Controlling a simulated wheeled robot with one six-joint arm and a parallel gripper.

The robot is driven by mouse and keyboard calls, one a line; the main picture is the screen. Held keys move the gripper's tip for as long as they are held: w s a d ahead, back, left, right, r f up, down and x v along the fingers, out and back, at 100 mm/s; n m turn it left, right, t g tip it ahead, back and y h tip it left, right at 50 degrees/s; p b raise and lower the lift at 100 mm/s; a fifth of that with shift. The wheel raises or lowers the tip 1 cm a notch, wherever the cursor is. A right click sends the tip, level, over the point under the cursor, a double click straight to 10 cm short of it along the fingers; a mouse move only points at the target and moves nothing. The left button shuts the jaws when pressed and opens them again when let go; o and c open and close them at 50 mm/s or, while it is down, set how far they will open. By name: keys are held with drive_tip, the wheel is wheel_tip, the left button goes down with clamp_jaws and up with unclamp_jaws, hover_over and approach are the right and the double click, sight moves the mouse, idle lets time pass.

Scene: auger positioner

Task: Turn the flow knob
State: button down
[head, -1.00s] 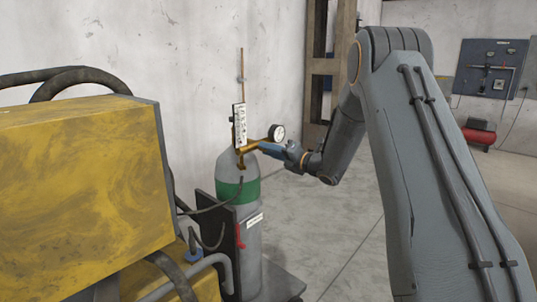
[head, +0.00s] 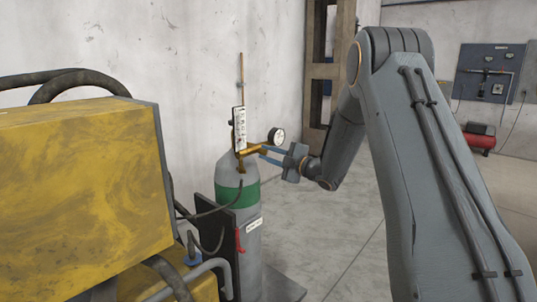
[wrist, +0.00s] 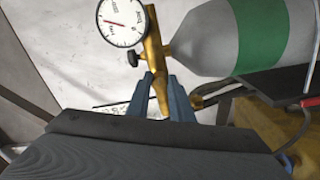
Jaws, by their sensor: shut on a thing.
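The brass regulator (head: 244,149) sits on top of a grey gas cylinder with a green band (head: 238,195). A round white dial gauge (head: 277,135) stands on its right arm, and it also shows in the wrist view (wrist: 122,23). My gripper (head: 266,155) reaches in from the right. Its two blue fingers are shut on the brass end piece (wrist: 157,88), which looks to be the flow knob. In the wrist view, one finger (wrist: 160,105) lies on each side of it. A small black knob (wrist: 133,58) is beside the gauge, apart from the fingers.
A white flow scale plate (head: 239,127) and a thin upright rod (head: 241,78) rise above the regulator. A yellow machine (head: 80,185) with hoses fills the left. A dark cart (head: 222,215) holds the cylinder near the wall. The floor (head: 325,230) to the right is clear.

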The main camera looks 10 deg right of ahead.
drive_tip(key=m+p, duration=0.2)
drive_tip(key=m, duration=0.5)
drive_tip(key=shift+m+h, duration=0.3)
drive_tip(key=m+p, duration=0.1)
drive_tip(key=m, duration=0.2)
drive_tip(key=shift+r+m, duration=0.1)
drive_tip(key=shift+m, duration=0.3)
drive_tip(key=m+p, duration=0.1)
drive_tip(key=m, duration=0.2)
drive_tip(key=shift+m+p, duration=0.3)
drive_tip(key=shift+p, duration=0.05)
drive_tip(key=m+p, duration=0.2)
drive_tip(key=m, duration=0.4)
drive_tip(key=shift+s, duration=0.1)
drive_tip(key=m+p, duration=0.2)
drive_tip(key=m, duration=0.4)
drive_tip(key=shift+p, duration=0.3)
drive_tip(key=shift+m, duration=0.3)
